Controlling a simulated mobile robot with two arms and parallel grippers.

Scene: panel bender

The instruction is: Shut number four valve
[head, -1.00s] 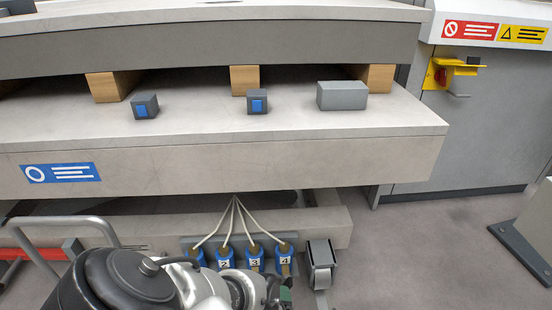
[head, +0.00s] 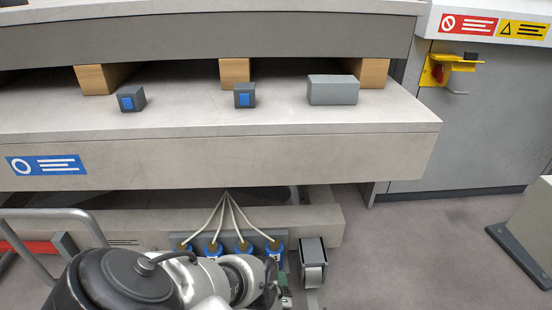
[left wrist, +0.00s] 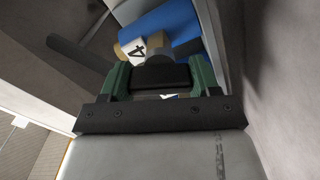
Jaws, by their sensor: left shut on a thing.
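The number four valve (head: 275,248) is the rightmost in a row of blue valves under the machine bed in the head view; its lower part is hidden by my left arm. In the left wrist view its blue body (left wrist: 172,24) and white label with a 4 (left wrist: 136,50) lie just beyond my left gripper (left wrist: 160,78). The green fingers are shut on a dark piece between them, which looks like the valve's handle. In the head view my left gripper (head: 284,287) is just below the valve. My right gripper is not in view.
Other blue valves (head: 213,248) sit close on the left, with pale hoses (head: 226,210) rising to the bed. The bed's front face (head: 230,160) overhangs above.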

